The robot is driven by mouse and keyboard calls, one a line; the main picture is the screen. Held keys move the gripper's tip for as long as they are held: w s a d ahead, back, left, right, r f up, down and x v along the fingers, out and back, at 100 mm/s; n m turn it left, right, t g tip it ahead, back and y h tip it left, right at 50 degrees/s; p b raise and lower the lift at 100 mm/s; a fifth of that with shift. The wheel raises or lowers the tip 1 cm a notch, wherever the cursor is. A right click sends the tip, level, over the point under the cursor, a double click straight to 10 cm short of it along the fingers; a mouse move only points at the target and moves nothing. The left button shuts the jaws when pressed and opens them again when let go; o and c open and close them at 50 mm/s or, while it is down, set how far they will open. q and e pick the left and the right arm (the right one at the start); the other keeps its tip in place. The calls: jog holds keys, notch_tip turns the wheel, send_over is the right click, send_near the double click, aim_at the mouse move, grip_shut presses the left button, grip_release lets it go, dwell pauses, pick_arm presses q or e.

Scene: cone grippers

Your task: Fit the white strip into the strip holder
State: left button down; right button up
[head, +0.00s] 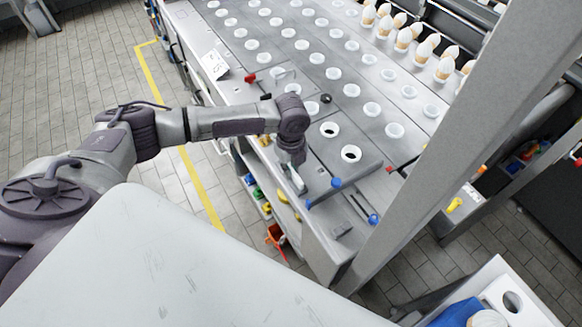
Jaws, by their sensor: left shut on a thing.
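My left gripper (294,183) reaches in from the left and points down over the near edge of the grey workbench. It is shut on a small pale piece, which looks like the white strip; the fingers and arm hide most of it, so its shape and tilt are unclear. I cannot clearly pick out the strip holder. No right gripper shows.
The workbench (300,75) carries rows of white round cups and blue-handled tools (373,219) near its front corner. A grey post (455,130) crosses the right side. Tiled floor is clear at left.

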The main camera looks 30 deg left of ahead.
pick_arm(q)
jog(key=shift+f, duration=0.15)
jog(key=c, duration=1.1)
grip_release()
jog(key=shift+c, duration=0.2)
notch_tip(320, 180, up, 12)
